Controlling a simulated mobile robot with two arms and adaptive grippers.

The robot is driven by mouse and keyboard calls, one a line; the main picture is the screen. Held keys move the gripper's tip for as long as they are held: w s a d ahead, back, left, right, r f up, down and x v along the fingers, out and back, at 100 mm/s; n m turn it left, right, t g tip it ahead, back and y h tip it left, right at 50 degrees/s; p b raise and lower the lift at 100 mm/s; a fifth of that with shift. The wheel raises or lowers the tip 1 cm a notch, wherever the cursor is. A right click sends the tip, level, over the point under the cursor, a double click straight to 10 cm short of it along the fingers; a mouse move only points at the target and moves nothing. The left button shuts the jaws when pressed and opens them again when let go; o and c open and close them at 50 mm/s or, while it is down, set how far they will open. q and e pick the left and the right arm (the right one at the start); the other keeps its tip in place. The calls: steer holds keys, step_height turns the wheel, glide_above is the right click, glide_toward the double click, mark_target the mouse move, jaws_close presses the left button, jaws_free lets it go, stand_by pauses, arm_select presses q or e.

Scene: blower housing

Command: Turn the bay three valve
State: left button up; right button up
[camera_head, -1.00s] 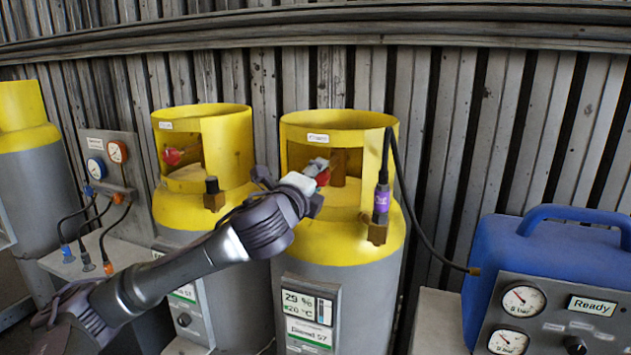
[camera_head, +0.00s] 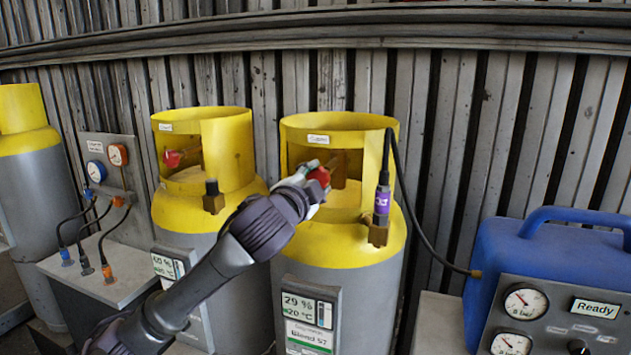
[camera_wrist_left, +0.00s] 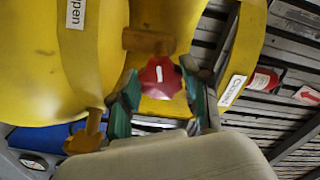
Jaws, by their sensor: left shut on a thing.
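The right-hand grey cylinder with a yellow collar (camera_head: 340,248) stands in the middle of the head view. Its red valve knob (camera_head: 322,175) sits inside the collar opening; in the left wrist view the red knob (camera_wrist_left: 160,78) has a white mark on top. My left gripper (camera_head: 312,174) reaches in from the lower left. In the wrist view its green-tipped fingers (camera_wrist_left: 158,98) are on both sides of the knob, shut on it. The collar carries "Open" (camera_wrist_left: 76,13) and "Closed" (camera_wrist_left: 232,90) labels. My right gripper is not in view.
A second yellow-collared cylinder (camera_head: 205,215) with a red knob (camera_head: 173,158) stands left. A hose with a purple-banded connector (camera_head: 382,203) runs from the cylinder to a blue machine (camera_head: 545,250) reading "Ready". A gauge panel (camera_head: 108,175) stands further left; a corrugated wall closes the back.

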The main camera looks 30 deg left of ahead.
arm_select(q)
steer(key=shift+n, duration=0.3)
steer(key=o, duration=1.2)
steer(key=shift+c, duration=0.2)
steer(key=v, duration=0.7)
steer(key=shift+s, duration=0.25)
steer(key=shift+d, duration=0.1)
